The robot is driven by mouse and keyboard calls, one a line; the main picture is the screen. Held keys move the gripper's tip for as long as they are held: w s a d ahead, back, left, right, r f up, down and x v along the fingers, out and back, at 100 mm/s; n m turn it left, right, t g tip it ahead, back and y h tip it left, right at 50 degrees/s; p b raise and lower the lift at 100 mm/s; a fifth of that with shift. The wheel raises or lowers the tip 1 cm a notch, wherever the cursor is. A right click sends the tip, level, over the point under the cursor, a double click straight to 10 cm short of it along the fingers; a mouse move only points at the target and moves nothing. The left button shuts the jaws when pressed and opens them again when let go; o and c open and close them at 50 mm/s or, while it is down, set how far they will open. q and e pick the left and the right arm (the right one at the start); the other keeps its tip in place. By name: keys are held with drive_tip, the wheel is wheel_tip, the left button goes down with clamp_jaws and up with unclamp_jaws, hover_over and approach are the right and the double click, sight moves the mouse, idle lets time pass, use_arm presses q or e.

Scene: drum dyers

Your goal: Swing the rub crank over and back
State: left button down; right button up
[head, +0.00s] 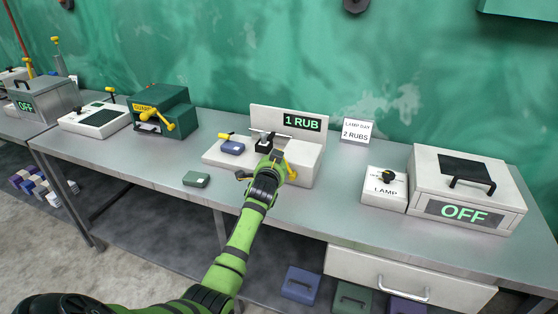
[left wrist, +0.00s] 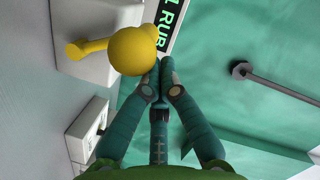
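The rub machine (head: 306,152) is a white unit on the bench with a green display reading "1 RUB". Its yellow crank (head: 291,173) shows partly at the front, beside my left gripper (head: 275,158). The left wrist view shows the round yellow crank knob (left wrist: 133,50) and its yellow stem close up. My left gripper (left wrist: 160,68) has its fingers together, with the knob just left of the fingertips, not between them. I cannot tell whether they touch. My arm hides part of the machine in the head view. My right gripper is not in view.
A sign (head: 357,131) reads "LAMP DAY 2 RUBS". A lamp switch box (head: 384,187) and white box reading "OFF" (head: 468,187) stand right. A green guard box (head: 163,110) with a yellow crank stands left. A small green block (head: 196,179) lies near the bench's front edge.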

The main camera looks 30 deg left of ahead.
use_arm(q)
drive_tip(key=shift+a+f+n, duration=0.1)
drive_tip(key=shift+a+n, duration=0.2)
drive_tip(key=shift+a+f, duration=0.3)
drive_tip(key=shift+a, duration=0.2)
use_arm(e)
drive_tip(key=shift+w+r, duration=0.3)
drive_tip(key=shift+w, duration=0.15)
use_arm(q)
drive_tip(key=shift+p, duration=0.3)
